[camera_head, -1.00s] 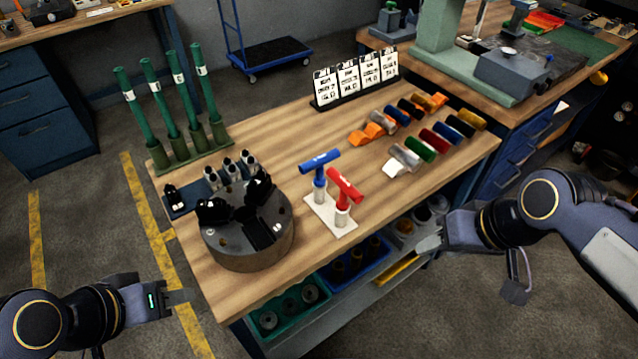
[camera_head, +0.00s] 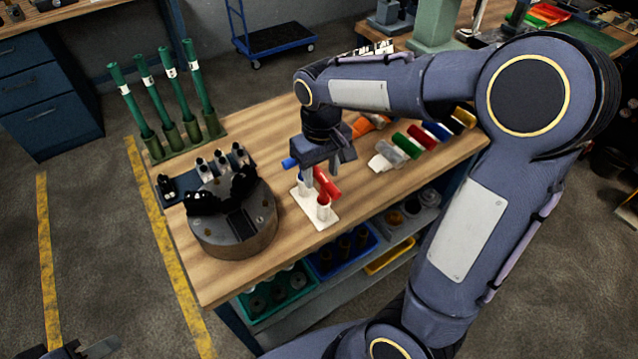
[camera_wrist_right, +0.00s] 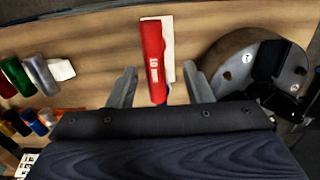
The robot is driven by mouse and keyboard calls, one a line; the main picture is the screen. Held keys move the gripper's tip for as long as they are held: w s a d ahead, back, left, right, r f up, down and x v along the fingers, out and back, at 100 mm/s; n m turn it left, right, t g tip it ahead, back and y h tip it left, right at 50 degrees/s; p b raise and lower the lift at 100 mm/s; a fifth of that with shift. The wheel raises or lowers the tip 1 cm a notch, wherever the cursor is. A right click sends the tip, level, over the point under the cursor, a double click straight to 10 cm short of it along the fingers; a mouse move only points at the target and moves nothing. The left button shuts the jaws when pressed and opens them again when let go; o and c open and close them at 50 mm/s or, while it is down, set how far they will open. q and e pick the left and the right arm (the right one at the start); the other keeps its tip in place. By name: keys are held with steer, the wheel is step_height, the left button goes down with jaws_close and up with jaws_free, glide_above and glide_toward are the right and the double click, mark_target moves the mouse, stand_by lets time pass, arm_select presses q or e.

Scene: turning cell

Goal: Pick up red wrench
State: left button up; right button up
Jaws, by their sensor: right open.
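The red wrench (camera_head: 327,186) is a T-handled tool standing upright in a white holder (camera_head: 322,221) near the table's front edge. Its red handle also shows in the right wrist view (camera_wrist_right: 153,58), between and ahead of the two fingers. My right gripper (camera_head: 328,172) is above the holder, close to the red handle, pointing down. In the wrist view the right gripper (camera_wrist_right: 157,88) is open, with one finger on each side of the handle and gaps visible. A blue wrench (camera_head: 290,163) stands behind it, partly hidden by my right gripper. My left gripper (camera_head: 95,350) shows only partly at the bottom left edge.
A round grey chuck (camera_head: 232,235) with black jaws stands left of the holder. Colored cylinders (camera_head: 420,137) lie to the right, partly behind my right arm. Green tools (camera_head: 160,100) stand at the back left. Bins (camera_head: 275,290) sit on the shelf below.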

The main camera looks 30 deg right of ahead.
mark_target(324, 198)
steer(key=f, duration=0.5)
steer(key=shift+s+d+p, duration=0.1)
steer(key=shift+d+p, duration=0.2)
steer(key=shift+r, duration=0.1)
jaws_close()
